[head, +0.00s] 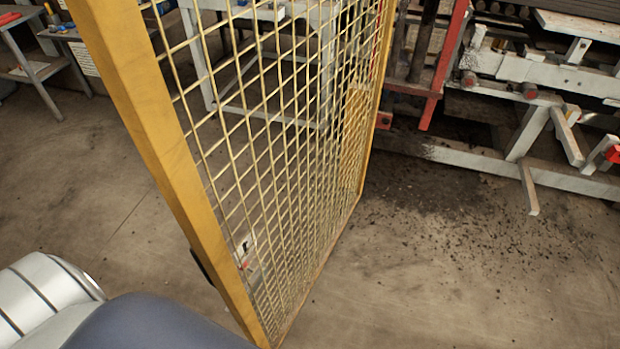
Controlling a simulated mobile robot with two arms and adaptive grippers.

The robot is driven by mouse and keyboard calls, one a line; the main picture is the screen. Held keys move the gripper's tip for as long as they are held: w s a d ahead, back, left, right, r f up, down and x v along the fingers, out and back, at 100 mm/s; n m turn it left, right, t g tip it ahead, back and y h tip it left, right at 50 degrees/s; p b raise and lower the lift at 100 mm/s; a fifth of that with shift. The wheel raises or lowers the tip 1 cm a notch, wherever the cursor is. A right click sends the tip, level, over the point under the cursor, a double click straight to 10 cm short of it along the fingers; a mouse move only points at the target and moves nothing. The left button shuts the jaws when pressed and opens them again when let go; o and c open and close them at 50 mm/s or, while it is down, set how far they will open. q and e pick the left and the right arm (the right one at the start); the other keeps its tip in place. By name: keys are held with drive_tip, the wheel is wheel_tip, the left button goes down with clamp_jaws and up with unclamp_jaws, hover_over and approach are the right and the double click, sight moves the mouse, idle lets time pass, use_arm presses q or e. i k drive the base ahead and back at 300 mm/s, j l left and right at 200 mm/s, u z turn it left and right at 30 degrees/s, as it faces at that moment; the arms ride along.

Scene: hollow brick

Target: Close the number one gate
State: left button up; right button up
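A yellow mesh gate (178,150) stands upright in the middle of the head view. Its thick near post runs from the upper left down to the bottom centre, and its mesh panel reaches back to a thinner far post (378,95). The gate stands at an angle, with open floor on both sides. A small dark part shows on the near post's left edge, low down. No number is readable on the gate. Parts of my own body show at the bottom left, close to the near post. Neither gripper is in view.
Grey and red machinery (540,80) with steel beams stands at the upper right, with dark debris on the floor before it. A pale metal frame (262,110) shows behind the mesh. A workbench (38,70) is at the upper left. Floor (100,190) left of the gate is clear.

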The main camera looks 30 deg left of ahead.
sight(114, 34)
drive_tip(key=j+z, duration=0.1)
drive_tip(key=j, duration=0.35)
drive_tip(key=j+z, duration=0.15)
drive_tip(key=j, duration=0.3)
drive_tip(key=k+j+z, duration=0.1)
drive_tip(key=j, duration=0.3)
drive_tip(key=k+j+z, duration=0.1)
drive_tip(key=j, duration=0.35)
drive_tip(key=k+j+z, duration=0.15)
drive_tip(key=j, duration=0.25)
drive_tip(key=k+j+z, duration=0.1)
drive_tip(key=j, duration=0.35)
